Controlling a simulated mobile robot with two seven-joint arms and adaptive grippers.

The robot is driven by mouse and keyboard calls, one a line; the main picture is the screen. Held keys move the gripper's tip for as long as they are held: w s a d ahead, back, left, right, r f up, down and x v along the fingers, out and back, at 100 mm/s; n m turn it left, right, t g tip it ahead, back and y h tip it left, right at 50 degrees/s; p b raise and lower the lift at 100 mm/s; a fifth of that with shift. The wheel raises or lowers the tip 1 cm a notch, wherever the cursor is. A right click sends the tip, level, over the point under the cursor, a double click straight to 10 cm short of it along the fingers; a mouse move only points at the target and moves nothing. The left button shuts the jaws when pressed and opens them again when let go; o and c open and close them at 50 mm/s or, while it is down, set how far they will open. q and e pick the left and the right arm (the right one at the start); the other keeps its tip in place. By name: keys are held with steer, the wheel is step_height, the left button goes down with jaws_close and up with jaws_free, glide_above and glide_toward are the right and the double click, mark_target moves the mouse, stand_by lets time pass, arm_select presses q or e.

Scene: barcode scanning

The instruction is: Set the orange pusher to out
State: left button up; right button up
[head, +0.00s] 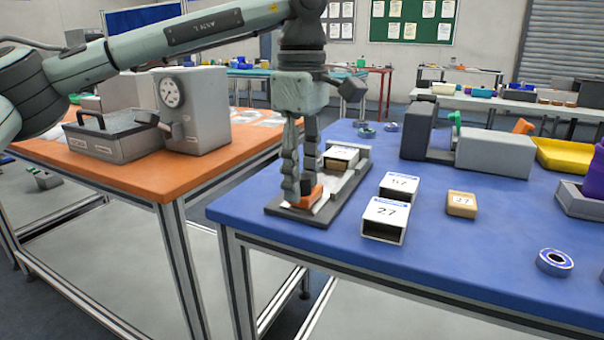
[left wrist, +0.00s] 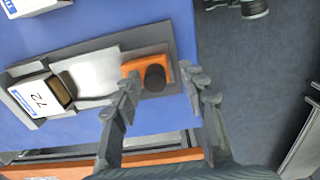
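The orange pusher (head: 306,197) sits at the near end of a grey slide fixture (head: 298,216) on the blue table. In the left wrist view the pusher (left wrist: 138,66) carries a dark round knob (left wrist: 155,78). My left gripper (head: 299,188) points down at the pusher, and its fingers hide part of it in the head view. In the left wrist view the left gripper (left wrist: 160,90) is open, with the fingers apart on either side of the knob. Contact cannot be told. My right gripper is not in view.
Two white boxes (head: 384,219) and a tan block (head: 461,204) stand to the right of the fixture. A grey machine (head: 492,152) and a yellow tray (head: 566,155) stand farther back. A blue ring (head: 555,262) lies near the front edge. An orange table (head: 180,172) stands at left.

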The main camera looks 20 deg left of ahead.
arm_select(q)
step_height(320, 180, up, 12)
stand_by(0.6)
